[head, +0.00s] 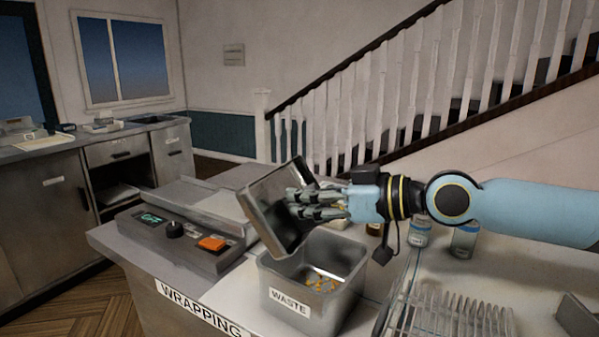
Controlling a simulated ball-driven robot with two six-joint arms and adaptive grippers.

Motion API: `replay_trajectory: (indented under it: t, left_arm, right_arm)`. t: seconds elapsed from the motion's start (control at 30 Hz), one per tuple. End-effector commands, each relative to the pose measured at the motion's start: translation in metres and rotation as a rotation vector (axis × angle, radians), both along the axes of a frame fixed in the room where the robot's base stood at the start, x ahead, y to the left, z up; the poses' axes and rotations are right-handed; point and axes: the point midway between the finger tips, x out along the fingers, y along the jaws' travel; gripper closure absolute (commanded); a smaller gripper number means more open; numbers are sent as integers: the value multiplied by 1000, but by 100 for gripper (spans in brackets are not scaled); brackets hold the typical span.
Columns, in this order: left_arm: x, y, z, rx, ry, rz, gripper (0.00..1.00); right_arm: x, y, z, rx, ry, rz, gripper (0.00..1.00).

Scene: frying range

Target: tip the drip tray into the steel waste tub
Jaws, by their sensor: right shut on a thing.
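The drip tray (262,215) is a shallow grey metal tray, steeply tilted, with its open side facing right. My right gripper (290,203) reaches in from the right and is shut on the tray. The tray is held over the back left part of the steel waste tub (290,302), which is labelled WASTE. Several small orange-brown bits (320,282) lie on the tub's floor. I cannot tell whether the tray's lower edge touches the tub's rim. My left gripper is not in view.
A wrapping machine (180,235) with a dial and an orange button stands left of the tub. A wire rack (450,312) lies at the front right. Jars (465,240) stand behind it under my right arm. The counter at right is partly clear.

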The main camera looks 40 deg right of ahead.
Motion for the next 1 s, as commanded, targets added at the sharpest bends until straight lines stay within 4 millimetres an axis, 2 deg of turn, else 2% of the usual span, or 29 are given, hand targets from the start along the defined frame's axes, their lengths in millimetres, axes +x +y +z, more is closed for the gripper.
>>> replay_trajectory:
  t: [0.27,0.5,0.8,1.0]
  left_arm:
    - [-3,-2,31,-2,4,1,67]
    - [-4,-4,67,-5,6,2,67]
    - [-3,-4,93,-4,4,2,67]
    - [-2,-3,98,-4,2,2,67]
  right_arm:
    - [5,3,6,-44,97,0,100]
    - [16,8,8,-138,294,-1,100]
    - [27,14,1,-277,586,1,100]
    - [33,17,-7,-382,799,1,100]
